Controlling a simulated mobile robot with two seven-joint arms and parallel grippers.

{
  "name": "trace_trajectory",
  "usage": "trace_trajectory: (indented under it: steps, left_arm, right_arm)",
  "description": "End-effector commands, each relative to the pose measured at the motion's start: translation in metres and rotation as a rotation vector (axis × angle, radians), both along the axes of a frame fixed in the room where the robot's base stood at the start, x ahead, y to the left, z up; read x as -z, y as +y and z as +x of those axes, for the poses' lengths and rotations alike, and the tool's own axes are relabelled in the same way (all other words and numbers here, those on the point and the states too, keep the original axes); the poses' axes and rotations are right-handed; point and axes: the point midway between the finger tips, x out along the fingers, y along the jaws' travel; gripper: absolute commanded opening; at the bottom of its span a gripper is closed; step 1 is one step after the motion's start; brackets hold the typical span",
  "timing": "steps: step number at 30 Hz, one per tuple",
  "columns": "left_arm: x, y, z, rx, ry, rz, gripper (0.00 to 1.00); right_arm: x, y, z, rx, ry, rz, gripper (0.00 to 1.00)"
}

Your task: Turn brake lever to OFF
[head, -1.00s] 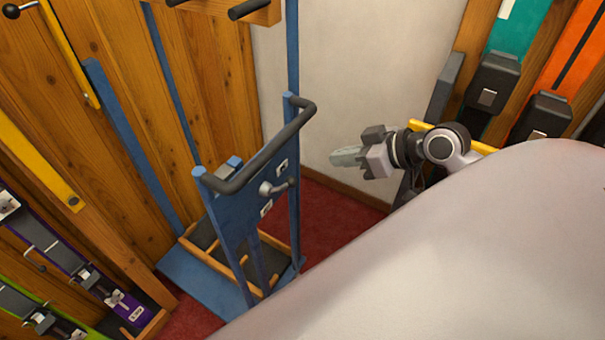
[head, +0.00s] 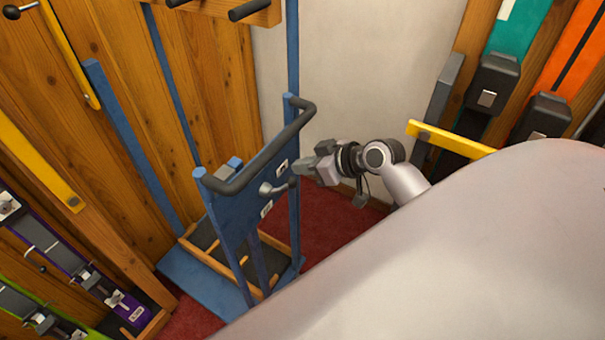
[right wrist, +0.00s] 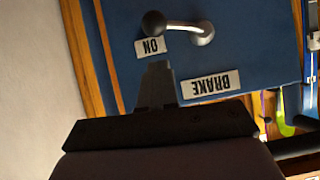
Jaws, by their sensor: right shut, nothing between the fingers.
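The brake lever (head: 272,188) is a grey handle on the blue panel (head: 232,206) of the trolley. In the right wrist view, upside down, the lever (right wrist: 180,27) has a dark ball end beside the "ON" label (right wrist: 150,46), and a "BRAKE" label (right wrist: 210,85) is nearby. My right gripper (head: 299,169) is shut and empty at the right edge of the panel, close to the lever's ball end. In the right wrist view its fingertips (right wrist: 157,72) are near the "ON" label, apart from the ball. The left gripper is not in view.
A yellow bar (head: 450,138) juts from the rack at right. Purple and green boards stand at lower left. Red floor is clear right of the trolley.

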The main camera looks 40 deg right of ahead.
Motion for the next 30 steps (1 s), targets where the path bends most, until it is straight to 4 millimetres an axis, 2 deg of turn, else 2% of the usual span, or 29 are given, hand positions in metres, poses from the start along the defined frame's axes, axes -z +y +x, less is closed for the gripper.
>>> trace_trajectory:
  steps: [1, 3, 8, 30]
  left_arm:
    - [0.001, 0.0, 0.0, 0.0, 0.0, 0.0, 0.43]
    - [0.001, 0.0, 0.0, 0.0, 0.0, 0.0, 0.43]
    - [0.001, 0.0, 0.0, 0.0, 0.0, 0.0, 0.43]
    - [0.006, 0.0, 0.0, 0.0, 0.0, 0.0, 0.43]
  right_arm:
    - [0.011, 0.001, 0.0, 0.002, 0.007, 0.003, 0.0]
    - [0.019, 0.002, 0.001, 0.002, 0.006, 0.003, 0.0]
    - [0.029, 0.003, 0.003, 0.001, 0.004, 0.001, 0.0]
    - [0.034, 0.002, 0.003, 0.0, 0.024, 0.051, 0.0]
